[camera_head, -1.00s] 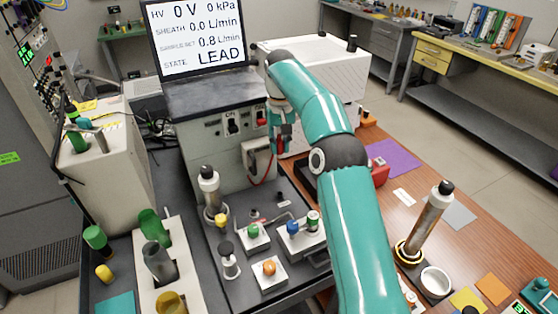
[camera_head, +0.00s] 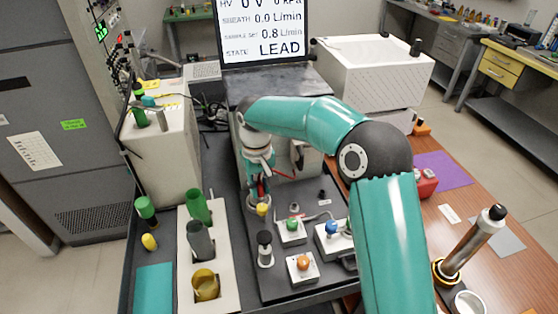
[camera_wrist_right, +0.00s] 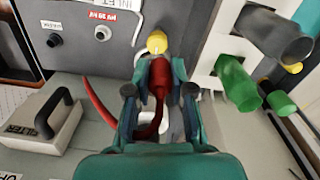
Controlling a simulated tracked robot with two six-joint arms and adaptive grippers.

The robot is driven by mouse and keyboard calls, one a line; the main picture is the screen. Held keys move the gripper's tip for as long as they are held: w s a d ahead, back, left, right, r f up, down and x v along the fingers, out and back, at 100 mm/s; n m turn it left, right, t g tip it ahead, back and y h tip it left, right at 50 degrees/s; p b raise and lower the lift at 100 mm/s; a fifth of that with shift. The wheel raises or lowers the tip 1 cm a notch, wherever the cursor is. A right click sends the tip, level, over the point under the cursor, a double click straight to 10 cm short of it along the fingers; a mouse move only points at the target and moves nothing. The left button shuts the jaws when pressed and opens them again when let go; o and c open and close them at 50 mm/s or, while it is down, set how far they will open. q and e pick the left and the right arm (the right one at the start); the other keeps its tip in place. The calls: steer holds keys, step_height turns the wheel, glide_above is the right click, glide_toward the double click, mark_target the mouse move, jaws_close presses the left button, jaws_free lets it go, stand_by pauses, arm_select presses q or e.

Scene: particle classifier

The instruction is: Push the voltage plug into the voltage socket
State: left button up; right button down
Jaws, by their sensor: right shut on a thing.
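My right gripper (camera_head: 260,178) points down in front of the console, left of the small valve blocks. In the right wrist view the right gripper (camera_wrist_right: 158,95) is shut on the red voltage plug (camera_wrist_right: 160,78), with a red cable (camera_wrist_right: 97,100) curving away to the left. A yellow knob (camera_wrist_right: 157,42) lies just beyond the plug's tip; I cannot tell whether they touch. The plug is mostly hidden in the head view, where a bit of red shows below the gripper. Round ports (camera_wrist_right: 103,33) sit on a grey face near a red label; I cannot tell which is the voltage socket. My left gripper is not in view.
Blue (camera_head: 331,227), green (camera_head: 292,224) and orange (camera_head: 303,263) knobs stand to the right of the gripper. A white rack (camera_head: 222,262) with green, grey and yellow cylinders is at the left. The grey console (camera_head: 270,85) stands behind.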

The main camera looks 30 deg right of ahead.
steer(key=s+a+f+n, duration=0.1)
steer(key=s+a+f, duration=0.1)
steer(key=a+f, duration=0.2)
steer(key=w+d+r+b, duration=0.1)
steer(key=d, duration=1.4)
steer(key=shift+w+r+m+b, duration=0.2)
steer(key=shift+w+m+b, duration=0.05)
steer(key=shift+m+b, duration=0.05)
steer(key=shift+s+d+f+b, duration=0.1)
steer(key=shift+f+b, duration=1.7)
steer(key=shift+f, duration=1.05)
steer(key=shift+f+b, duration=0.8)
steer(key=shift+f, duration=0.7)
